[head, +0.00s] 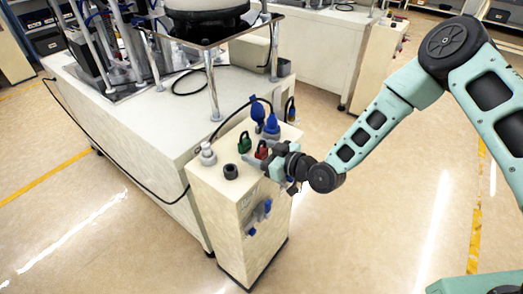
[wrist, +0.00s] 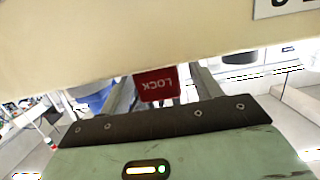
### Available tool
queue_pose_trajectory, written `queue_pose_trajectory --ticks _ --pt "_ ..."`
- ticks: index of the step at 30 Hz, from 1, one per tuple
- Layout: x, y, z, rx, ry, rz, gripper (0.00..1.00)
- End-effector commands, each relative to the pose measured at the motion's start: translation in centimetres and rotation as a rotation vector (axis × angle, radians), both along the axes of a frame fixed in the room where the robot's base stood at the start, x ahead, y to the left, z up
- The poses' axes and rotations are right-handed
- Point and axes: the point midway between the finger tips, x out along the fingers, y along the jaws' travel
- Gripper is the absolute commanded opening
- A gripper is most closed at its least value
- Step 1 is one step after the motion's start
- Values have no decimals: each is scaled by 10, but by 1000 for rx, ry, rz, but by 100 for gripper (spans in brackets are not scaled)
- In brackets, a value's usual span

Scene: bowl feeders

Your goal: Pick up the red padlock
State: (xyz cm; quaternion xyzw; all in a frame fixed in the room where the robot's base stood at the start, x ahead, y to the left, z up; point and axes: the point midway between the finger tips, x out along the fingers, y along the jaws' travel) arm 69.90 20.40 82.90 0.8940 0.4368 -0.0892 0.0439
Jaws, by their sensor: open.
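The red padlock (head: 262,150) stands on top of the narrow cream cabinet (head: 227,191), beside the green padlock (head: 244,142). My gripper (head: 268,163) is at the right edge of the cabinet top, close to the red padlock. In the wrist view the red padlock (wrist: 157,84) shows its "LOCK" lettering upside down. It appears between the two open fingers of my gripper (wrist: 160,90), with gaps on both sides. A cream surface fills the upper part of that view and hides part of the padlock and the fingertips.
Blue valve parts (head: 270,124) stand behind the padlocks. A grey-white fitting (head: 207,154) and a black ring-like part (head: 230,171) are on the left of the cabinet top. Blue-handled hardware (head: 260,212) is on its front. The floor at right is clear.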

Motion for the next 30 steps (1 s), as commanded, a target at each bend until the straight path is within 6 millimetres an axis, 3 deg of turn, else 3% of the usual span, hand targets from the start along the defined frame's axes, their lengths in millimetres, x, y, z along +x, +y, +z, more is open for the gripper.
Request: queue_pose_trajectory --ticks 10,11,16,30 --pt "7 8 -3 0 1 -1 64" --pt "7 8 -3 0 1 -1 58" --pt "7 8 -3 -1 0 -1 11" --pt "7 8 8 1 -1 -1 10"
